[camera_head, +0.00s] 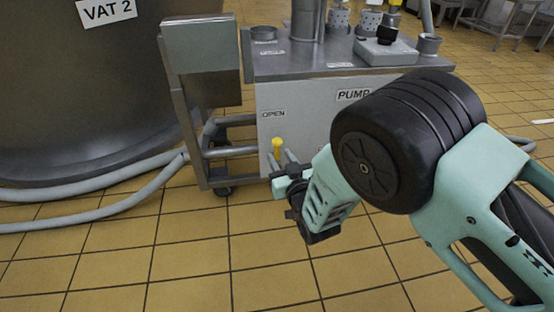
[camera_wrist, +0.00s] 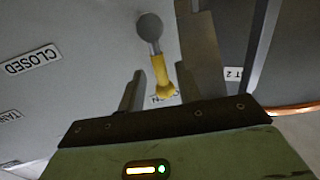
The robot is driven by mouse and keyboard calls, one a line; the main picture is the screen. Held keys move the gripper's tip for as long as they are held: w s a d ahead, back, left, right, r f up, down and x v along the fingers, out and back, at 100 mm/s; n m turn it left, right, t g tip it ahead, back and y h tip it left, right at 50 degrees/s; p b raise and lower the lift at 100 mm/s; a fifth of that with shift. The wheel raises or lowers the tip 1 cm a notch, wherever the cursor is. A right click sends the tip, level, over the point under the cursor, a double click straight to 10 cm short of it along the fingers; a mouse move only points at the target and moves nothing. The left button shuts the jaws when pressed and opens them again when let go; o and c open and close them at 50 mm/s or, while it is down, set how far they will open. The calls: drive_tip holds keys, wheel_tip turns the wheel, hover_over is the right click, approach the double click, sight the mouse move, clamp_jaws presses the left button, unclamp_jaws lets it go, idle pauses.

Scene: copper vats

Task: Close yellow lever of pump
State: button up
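The pump (camera_head: 300,115) is a grey metal cabinet on a wheeled frame. Its lever (camera_head: 277,144) has a yellow handle and shows just below the OPEN label (camera_head: 273,114). In the wrist view the yellow lever (camera_wrist: 161,75) runs from a round grey pivot (camera_wrist: 150,27) toward a partly hidden label. The CLOSED label (camera_wrist: 33,62) is off to the left there. My gripper (camera_head: 284,162) is at the pump's front, by the lever. In the wrist view my gripper's fingers (camera_wrist: 160,78) are apart, one on each side of the handle, with visible gaps.
A large vat (camera_head: 75,100) marked VAT 2 stands at the left, with grey hoses (camera_head: 100,205) along the floor. A metal box on a post (camera_head: 200,45) rises left of the pump. Items (camera_head: 386,45) crowd the pump's top. The tiled floor (camera_head: 190,270) in front is clear.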

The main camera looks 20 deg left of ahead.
sight(278, 154)
drive_tip(key=shift+b+x, duration=0.55)
drive_tip(key=shift+x, duration=1.1)
clamp_jaws()
